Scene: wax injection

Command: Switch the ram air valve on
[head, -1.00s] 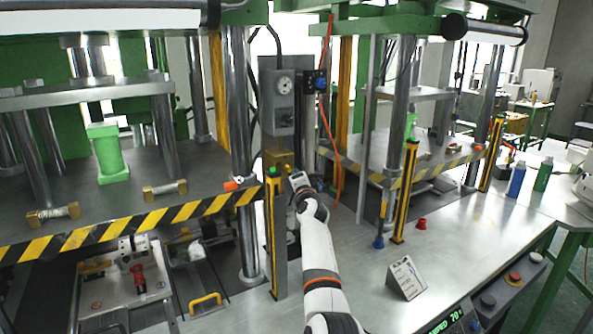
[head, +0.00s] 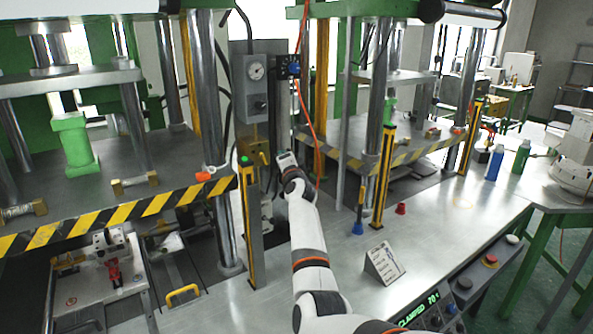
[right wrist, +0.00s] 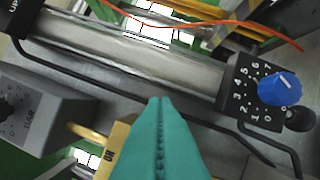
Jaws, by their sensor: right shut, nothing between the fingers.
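The brass-yellow valve (head: 259,148) sits below the grey gauge box (head: 254,88) on the grey post, in the head view. In the right wrist view, the yellow valve part (right wrist: 118,135) carries dark letters like "ON", upside down, and a brass pipe (right wrist: 88,132) runs from it to the grey box (right wrist: 38,112). My right gripper (head: 283,157) is just right of the valve in the head view. Its teal fingers (right wrist: 160,101) are shut and empty, overlapping the yellow part's edge in the wrist view; I cannot tell whether they touch. My left gripper is out of view.
A blue knob on a numbered dial (head: 293,68) is above my gripper; it also shows in the wrist view (right wrist: 279,88). An orange hose (head: 304,110) hangs beside it. A yellow-black post (head: 248,222) stands left of my arm. A sign (head: 383,263) stands on the bench.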

